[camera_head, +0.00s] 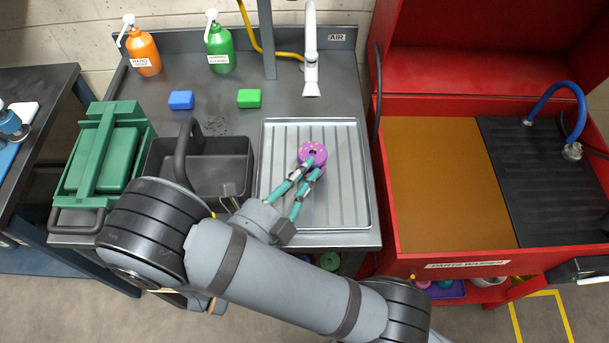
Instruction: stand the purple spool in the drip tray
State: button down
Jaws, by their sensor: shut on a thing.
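The purple spool (313,152) has a dark centre hole in its top face and looks roughly upright. It is over the ribbed metal drip tray (345,205), a little above the tray's middle in the picture. My gripper (314,166) reaches in from the lower left with its teal fingers shut on the spool. The fingers hide part of the spool's near side. I cannot tell whether the spool's base touches the tray floor.
A dark grey caddy with a handle (214,180) stands just left of the tray. A green toolbox (103,165), soap bottles (143,52) and (219,50) cleaner, and blue and green blocks are further off. A red parts washer (450,262) stands to the right.

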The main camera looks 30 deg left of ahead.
jog(key=shift+f, duration=0.75)
jog(key=c, duration=1.7)
grip_release()
jog(key=shift+c, duration=0.2)
jog(key=s, duration=0.4)
jog(key=s+r, duration=0.1)
jog(key=s, duration=0.7)
jog(key=shift+d+r, duration=0.15)
jog(key=shift+r, duration=0.15)
